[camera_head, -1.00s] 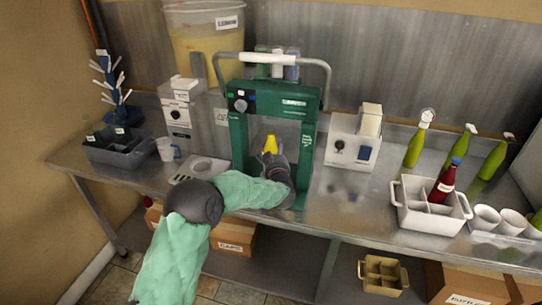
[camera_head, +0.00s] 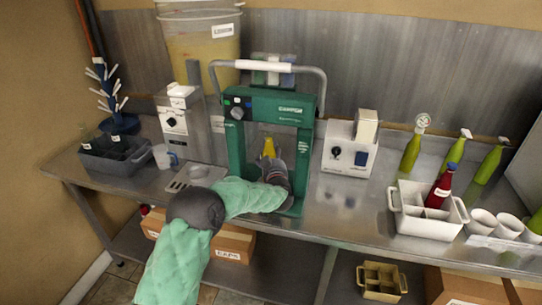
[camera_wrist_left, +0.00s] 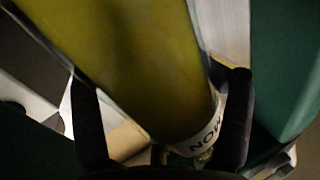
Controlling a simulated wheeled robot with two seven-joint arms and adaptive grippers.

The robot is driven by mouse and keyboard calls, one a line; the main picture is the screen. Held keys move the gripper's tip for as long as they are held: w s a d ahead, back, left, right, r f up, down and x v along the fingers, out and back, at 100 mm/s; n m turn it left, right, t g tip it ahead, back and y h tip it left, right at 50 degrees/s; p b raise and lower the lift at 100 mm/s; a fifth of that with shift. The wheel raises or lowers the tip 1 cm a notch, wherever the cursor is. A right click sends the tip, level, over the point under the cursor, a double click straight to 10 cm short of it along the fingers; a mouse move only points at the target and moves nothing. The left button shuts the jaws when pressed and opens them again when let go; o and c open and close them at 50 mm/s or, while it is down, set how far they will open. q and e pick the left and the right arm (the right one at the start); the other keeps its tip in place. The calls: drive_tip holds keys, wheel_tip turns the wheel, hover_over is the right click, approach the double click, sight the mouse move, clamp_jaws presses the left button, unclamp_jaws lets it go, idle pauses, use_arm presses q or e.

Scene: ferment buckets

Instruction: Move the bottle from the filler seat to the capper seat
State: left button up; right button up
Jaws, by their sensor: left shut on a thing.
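A yellow-green bottle (camera_head: 269,147) shows its upper part inside the opening of the green capper frame (camera_head: 237,150). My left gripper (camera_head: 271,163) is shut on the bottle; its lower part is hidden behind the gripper. In the left wrist view the bottle (camera_wrist_left: 150,65), with a white label, lies between the two dark fingers (camera_wrist_left: 165,125). I cannot tell whether the bottle's base touches the capper seat. The filler (camera_head: 174,118) is the white unit left of the capper, with a metal drip plate (camera_head: 180,184) in front and no bottle on it. My right gripper is not in view.
A grey bin (camera_head: 112,160) and a cup (camera_head: 164,157) stand at the left. A white box device (camera_head: 347,150) stands right of the capper. Further right are a white crate (camera_head: 427,223) with a red bottle (camera_head: 440,188) and several green bottles (camera_head: 411,152).

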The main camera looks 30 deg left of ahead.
use_arm(q)
drive_tip(key=shift+f+b, duration=0.55)
drive_tip(key=shift+f, duration=0.35)
idle(2.0)
drive_tip(key=o, duration=1.7)
drive_tip(key=shift+o, duration=0.2)
drive_tip(key=shift+f, duration=0.1)
drive_tip(key=shift+f, duration=0.15)
drive_tip(key=v, duration=1.2)
